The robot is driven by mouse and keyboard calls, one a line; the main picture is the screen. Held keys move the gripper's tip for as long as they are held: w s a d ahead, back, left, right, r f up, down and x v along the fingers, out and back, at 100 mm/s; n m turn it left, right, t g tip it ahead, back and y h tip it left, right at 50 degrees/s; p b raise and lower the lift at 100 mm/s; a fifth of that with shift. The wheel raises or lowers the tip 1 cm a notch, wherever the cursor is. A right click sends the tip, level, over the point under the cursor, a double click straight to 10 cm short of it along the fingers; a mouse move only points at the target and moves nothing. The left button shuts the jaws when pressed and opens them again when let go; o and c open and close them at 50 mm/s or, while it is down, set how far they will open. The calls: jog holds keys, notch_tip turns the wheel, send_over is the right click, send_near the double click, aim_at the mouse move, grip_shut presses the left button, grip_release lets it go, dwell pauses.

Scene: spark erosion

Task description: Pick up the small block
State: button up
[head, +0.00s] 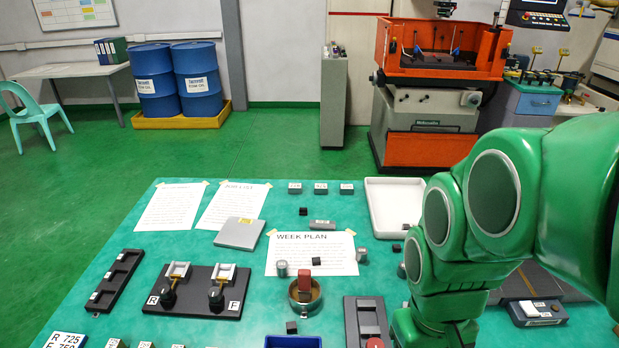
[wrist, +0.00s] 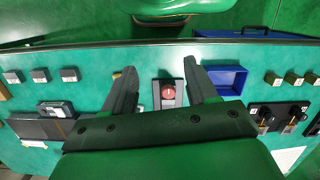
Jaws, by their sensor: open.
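Several small dark blocks lie on the green table, and I cannot tell which one the task means. In the head view one block (head: 303,211) is near the back, one block (head: 316,261) is on the week plan sheet, one block (head: 396,248) is right of that sheet, and one block (head: 291,327) is near the blue tray. My gripper (wrist: 160,66) is open in the wrist view, its two dark fingers apart over the table. No block shows between them. In the head view my arm hides the gripper and part of the table's right side.
A red knob (wrist: 168,93) on a grey plate shows between the fingers. A blue tray (wrist: 224,79) lies beside the right finger. In the head view a white tray (head: 378,205) stands at the back right, and a round brass-coloured dish (head: 293,301) is near the middle.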

jog(key=w+a+f+n, duration=0.1)
jog(key=w+a+n, duration=0.2)
jog(key=w+n, duration=0.5)
jog(key=n, duration=2.8)
send_over(291, 325)
jog(key=f, duration=1.6)
jog(key=shift+w+f, duration=0.3)
jog(key=shift+f, duration=0.05)
jog(key=shift+w+a+f, duration=0.1)
jog(key=shift+a+f, duration=0.1)
jog(key=shift+f, duration=0.2)
jog(key=shift+s+d+f, duration=0.15)
jog(key=shift+s+f, duration=0.05)
jog(key=shift+f, duration=1.7)
jog(key=shift+s+d+f, duration=0.1)
jog(key=shift+s+f, duration=0.05)
jog(key=shift+f, duration=1.75)
grip_shut()
